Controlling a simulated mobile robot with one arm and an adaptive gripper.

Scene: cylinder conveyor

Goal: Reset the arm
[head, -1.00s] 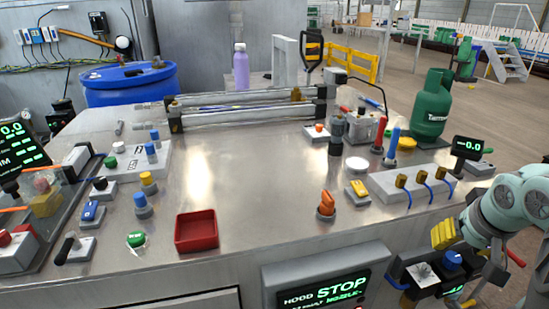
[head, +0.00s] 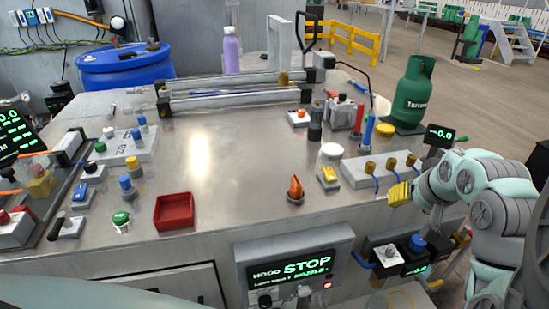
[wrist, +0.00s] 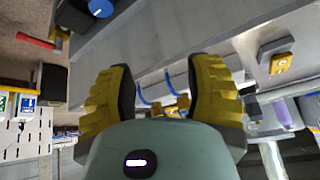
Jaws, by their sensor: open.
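My gripper (head: 400,194) has yellow ridged fingers and is at the right front of the steel table, near its front edge, just in front of the grey block (head: 352,172) with several brass fittings and blue hoses. In the wrist view, my gripper (wrist: 160,90) is open, its two fingers wide apart with nothing held between them. The grey block and blue hoses show beyond the fingers there. My arm (head: 480,200) reaches in from the right and is bent.
A red tray (head: 174,226), an orange knob (head: 295,188) and a yellow switch (head: 328,176) stand on the table (head: 230,185). A green gas cylinder (head: 413,92) stands at the back right. A blue knob (head: 417,243) and a STOP display (head: 303,268) are below the table edge.

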